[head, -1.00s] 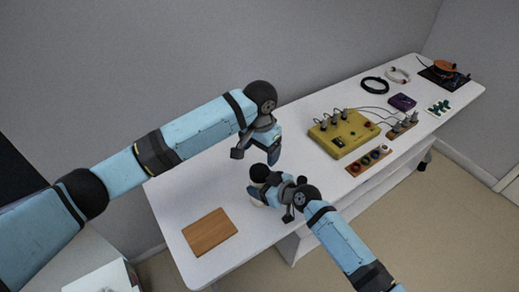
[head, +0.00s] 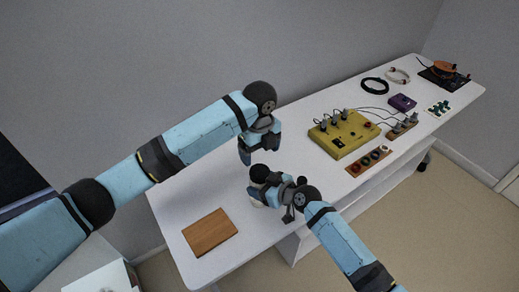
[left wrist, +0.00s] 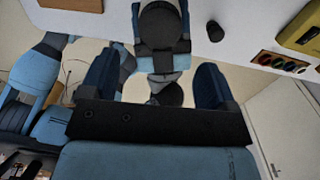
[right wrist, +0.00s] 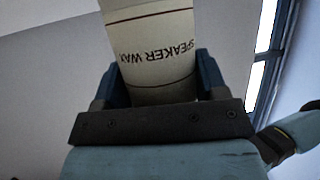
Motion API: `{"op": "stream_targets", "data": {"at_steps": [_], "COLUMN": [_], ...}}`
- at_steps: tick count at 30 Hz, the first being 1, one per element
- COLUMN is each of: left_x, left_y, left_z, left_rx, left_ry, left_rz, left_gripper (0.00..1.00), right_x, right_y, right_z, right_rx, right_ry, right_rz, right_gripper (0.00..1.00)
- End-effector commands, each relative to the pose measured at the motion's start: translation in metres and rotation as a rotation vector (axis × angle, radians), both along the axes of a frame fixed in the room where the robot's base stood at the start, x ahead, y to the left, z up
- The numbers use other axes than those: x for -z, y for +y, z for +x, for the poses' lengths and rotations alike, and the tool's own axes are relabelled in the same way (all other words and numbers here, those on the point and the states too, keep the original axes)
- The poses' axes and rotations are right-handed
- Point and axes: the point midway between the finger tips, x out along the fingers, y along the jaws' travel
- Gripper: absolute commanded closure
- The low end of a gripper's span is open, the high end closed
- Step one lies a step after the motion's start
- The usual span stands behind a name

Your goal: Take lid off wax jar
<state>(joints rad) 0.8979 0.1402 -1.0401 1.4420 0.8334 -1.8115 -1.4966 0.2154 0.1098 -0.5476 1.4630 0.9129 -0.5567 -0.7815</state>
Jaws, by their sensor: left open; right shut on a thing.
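The wax jar is pale and reads "SPEAKER WAX" in the right wrist view (right wrist: 155,45). My right gripper (right wrist: 158,88) is shut around its side. In the head view the right gripper (head: 264,190) hides most of the jar. The dark round lid (head: 259,172) sits on top; the left wrist view shows it from above as a black disc (left wrist: 160,25) between the right gripper's fingers. My left gripper (head: 245,152) is open and empty, pointing down, above and slightly left of the lid, apart from it. I cannot tell whether the jar touches the table.
The white table (head: 185,195) carries a wooden board (head: 210,232) at the near left. A yellow box with knobs (head: 345,133) and a strip of coloured rings (head: 368,161) stand to the right. Farther back lie a purple box (head: 402,102) and coiled cables (head: 375,85).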

Motion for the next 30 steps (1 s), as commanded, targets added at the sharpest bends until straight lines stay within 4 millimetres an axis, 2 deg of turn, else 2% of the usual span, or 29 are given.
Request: {"op": "stream_targets", "data": {"at_steps": [5, 12, 18, 30], "left_x": [0.011, 0.049, 0.072, 0.080], "left_y": [0.000, 0.000, 0.000, 0.000], "left_z": [0.000, 0.000, 0.000, 0.000], "left_rx": [0.035, 0.033, 0.033, 0.033], "left_ry": [0.001, 0.003, 0.002, 0.000], "left_rz": [0.002, 0.002, 0.001, 0.001], "left_gripper": [0.18, 0.18, 0.18, 0.18], "right_x": [0.001, 0.001, 0.000, 0.001], "right_y": [-0.001, -0.001, -0.001, 0.000], "right_z": [0.000, 0.000, 0.000, 0.000], "right_rx": [0.000, 0.000, 0.000, 0.000], "right_ry": [0.001, 0.001, 0.001, 0.001], "right_rz": [-0.001, -0.001, -0.001, -0.001], "right_gripper": [1.00, 1.00, 1.00, 1.00]}}
